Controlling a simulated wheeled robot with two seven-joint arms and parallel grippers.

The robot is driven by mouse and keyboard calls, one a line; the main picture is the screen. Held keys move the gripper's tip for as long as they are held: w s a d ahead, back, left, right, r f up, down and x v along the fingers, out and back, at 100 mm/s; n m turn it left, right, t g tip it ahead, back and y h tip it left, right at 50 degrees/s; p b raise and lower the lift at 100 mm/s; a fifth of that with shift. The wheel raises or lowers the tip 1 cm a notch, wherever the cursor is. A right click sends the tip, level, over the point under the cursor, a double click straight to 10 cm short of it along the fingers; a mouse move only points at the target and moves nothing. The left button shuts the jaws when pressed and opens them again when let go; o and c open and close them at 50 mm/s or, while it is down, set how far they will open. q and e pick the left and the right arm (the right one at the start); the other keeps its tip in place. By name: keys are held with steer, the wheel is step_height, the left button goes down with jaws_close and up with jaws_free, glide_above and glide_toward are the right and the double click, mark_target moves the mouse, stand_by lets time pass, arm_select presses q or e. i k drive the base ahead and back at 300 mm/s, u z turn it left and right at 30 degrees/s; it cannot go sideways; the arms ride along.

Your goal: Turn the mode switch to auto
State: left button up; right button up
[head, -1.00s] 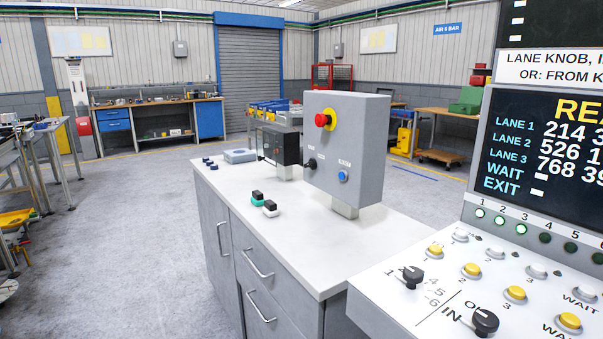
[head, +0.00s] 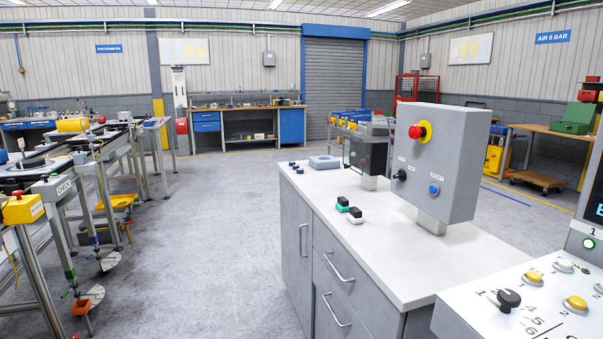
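A grey control box (head: 447,165) stands on a short post on the white-topped cabinet right of centre. Its front carries a red emergency button on a yellow ring (head: 419,132), a small black switch (head: 400,175) at the lower left, and a blue button (head: 434,189) at the lower right. The black switch looks like the mode switch, but the labels are too small to read, so its position cannot be told. Neither of my grippers shows in the head view.
The cabinet's white top (head: 375,255) holds a green and a white block with black tops (head: 349,210), a dark box (head: 365,153) and a grey block (head: 324,162). A sloped button panel (head: 540,300) stands at the lower right. Conveyor stands (head: 85,180) are at left; open floor lies between.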

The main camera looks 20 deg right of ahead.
mark_target(401, 175)
steer(key=u, duration=0.35)
steer(key=i, duration=3.45)
steer(key=z, duration=2.75)
